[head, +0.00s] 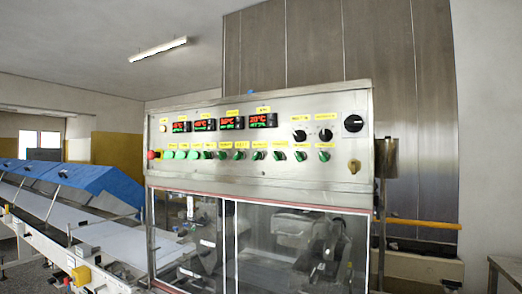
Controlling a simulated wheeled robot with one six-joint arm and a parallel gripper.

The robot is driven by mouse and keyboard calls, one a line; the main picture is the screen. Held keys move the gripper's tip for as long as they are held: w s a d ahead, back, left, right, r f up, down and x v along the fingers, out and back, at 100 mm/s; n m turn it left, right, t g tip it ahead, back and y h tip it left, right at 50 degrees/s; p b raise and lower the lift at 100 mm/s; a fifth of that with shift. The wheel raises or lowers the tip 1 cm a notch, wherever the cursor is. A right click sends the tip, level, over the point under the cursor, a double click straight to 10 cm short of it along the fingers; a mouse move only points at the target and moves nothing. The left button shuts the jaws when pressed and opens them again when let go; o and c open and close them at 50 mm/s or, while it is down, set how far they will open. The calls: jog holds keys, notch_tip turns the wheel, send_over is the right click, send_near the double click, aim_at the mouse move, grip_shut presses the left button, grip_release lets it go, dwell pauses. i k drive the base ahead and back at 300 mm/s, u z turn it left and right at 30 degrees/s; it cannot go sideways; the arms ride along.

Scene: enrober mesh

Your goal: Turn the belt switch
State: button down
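The control panel (330,172) is a wide metal box face in the middle of the head view. A row of green switches runs along its lower part, among them one at the right end (323,156) and one near the middle (239,154). Yellow labels sit above them, too small to read, so I cannot tell which is the belt switch. Three black knobs (353,123) are at the upper right. A yellow-brown switch (354,166) is at the lower right. My gripper is not in view.
A red button (151,155) is at the panel's left end, and several lit displays (257,121) are above the switches. Clear sliding windows (258,246) lie below the panel. A white conveyor belt (112,243) with blue covers (95,187) extends left. A yellow bar (425,224) sticks out right.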

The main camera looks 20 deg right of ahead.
aim_at(239, 155)
jog(key=k, duration=0.3)
jog(key=u, duration=0.7)
jog(key=i, duration=0.8)
jog(key=u, duration=0.2)
